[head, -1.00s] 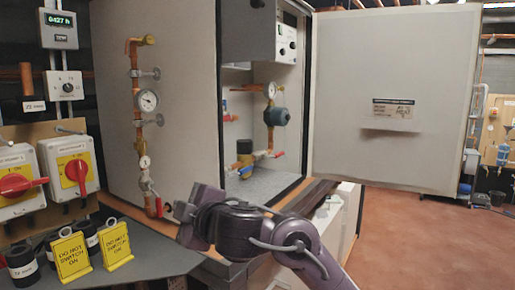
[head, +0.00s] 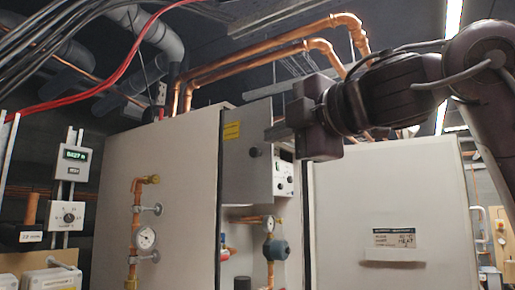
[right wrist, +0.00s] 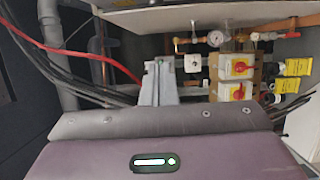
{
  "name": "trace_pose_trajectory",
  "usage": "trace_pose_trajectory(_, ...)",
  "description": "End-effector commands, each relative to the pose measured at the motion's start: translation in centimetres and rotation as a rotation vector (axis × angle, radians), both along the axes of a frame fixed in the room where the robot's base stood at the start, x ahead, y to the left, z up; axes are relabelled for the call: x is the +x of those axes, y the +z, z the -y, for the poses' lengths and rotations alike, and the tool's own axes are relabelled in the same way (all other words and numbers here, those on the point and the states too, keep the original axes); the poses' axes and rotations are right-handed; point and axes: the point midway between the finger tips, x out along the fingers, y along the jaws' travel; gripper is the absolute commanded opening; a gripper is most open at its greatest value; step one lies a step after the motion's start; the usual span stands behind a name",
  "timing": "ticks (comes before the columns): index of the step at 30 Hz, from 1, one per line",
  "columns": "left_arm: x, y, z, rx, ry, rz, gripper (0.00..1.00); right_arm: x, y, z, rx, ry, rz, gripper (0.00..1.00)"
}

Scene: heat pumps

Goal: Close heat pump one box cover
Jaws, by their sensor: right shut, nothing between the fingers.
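A grey box with a display and dials (head: 284,178) sits high inside the heat pump cabinet. A grey panel (head: 235,165) with a yellow label and a dark knob stands at its left; I cannot tell for sure whether it is the box's cover swung open. My right gripper (head: 277,132) is raised in front of the panel's upper right side and hides part of the box. Its fingers are shut and empty, also in the right wrist view (right wrist: 160,82). I cannot tell whether it touches the panel. My left gripper is not in view.
The large cabinet door (head: 395,210) stands open on the right. Copper pipes (head: 270,48) run above the cabinet. A pipe with a gauge (head: 145,238) is on its left outer side. Isolator switches (right wrist: 236,67) with red handles show in the right wrist view.

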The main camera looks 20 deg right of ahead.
Motion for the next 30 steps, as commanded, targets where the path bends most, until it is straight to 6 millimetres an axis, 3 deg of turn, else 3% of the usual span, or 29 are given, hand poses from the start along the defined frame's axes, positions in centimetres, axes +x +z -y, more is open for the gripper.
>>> trace_pose_trajectory(3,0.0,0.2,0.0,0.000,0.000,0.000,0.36,-0.1,0.4,0.1,0.001,-0.002,-0.001,0.00)
trace_pose_trajectory(8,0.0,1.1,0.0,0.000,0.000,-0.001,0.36,1.4,0.5,-0.5,0.000,0.002,-0.004,0.00)
trace_pose_trajectory(14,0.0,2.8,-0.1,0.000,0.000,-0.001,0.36,4.3,0.6,-1.5,0.002,0.004,-0.005,0.00)
trace_pose_trajectory(22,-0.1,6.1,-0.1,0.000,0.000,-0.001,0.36,9.5,0.7,-3.0,0.000,-0.002,-0.004,0.00)
trace_pose_trajectory(24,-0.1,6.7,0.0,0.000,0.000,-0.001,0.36,10.0,0.8,-1.4,0.003,-0.007,-0.002,0.00)
trace_pose_trajectory(30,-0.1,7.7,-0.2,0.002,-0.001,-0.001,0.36,11.1,0.5,0.2,0.002,-0.004,0.000,0.00)
